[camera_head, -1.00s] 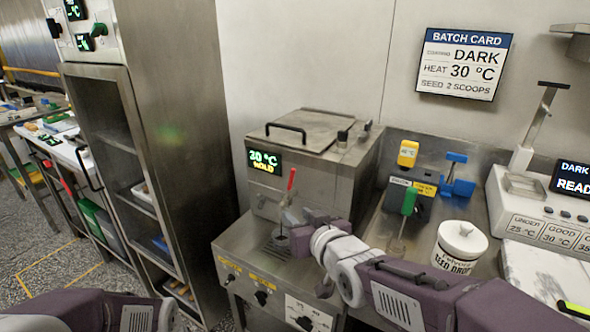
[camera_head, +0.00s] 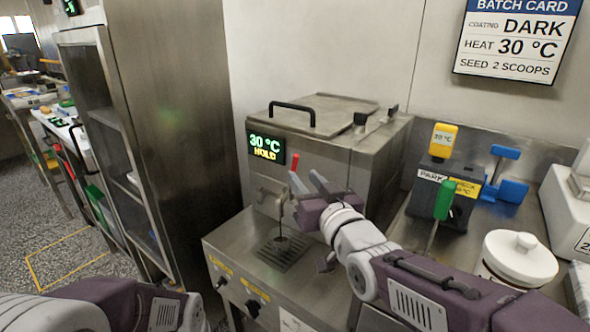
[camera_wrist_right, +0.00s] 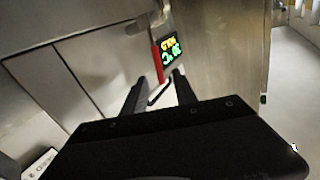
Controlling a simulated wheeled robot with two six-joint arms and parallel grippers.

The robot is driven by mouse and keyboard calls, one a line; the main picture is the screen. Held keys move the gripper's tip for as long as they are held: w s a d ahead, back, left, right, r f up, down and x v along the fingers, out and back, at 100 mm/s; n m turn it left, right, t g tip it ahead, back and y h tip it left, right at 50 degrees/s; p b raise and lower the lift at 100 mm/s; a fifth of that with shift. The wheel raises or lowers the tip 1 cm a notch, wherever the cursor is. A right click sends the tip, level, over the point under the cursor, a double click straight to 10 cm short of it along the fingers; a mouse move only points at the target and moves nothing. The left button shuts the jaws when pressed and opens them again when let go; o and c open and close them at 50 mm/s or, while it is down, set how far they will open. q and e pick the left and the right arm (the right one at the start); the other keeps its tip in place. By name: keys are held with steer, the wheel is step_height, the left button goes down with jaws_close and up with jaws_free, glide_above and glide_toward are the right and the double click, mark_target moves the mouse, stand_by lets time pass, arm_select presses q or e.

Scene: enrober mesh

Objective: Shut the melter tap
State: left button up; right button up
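The steel melter (camera_head: 330,165) stands against the wall, its display reading 30 °C HOLD. Its tap (camera_head: 268,192) is on the front, with a red lever (camera_head: 297,183) pointing up. A thin dark stream (camera_head: 281,222) runs from the spout to the drain grate below. My right gripper (camera_head: 308,182) is open at the lever, its fingers pointing up towards it. In the right wrist view the red lever (camera_wrist_right: 157,62) shows between and just beyond the two spread fingers (camera_wrist_right: 156,85); contact is unclear. My left arm shows at the lower left; its gripper is out of view.
A lidded white pot (camera_head: 518,258) and a holder with a green-handled tool (camera_head: 444,200) stand right of my right arm. A tall steel cabinet (camera_head: 175,120) is left of the melter. The melter's front ledge (camera_head: 232,238) is mostly clear.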

mark_target(295, 168)
steer(key=x, duration=0.7)
steer(key=shift+w+f+b, duration=0.15)
steer(key=shift+b, duration=0.2)
jaws_close()
stand_by(0.8)
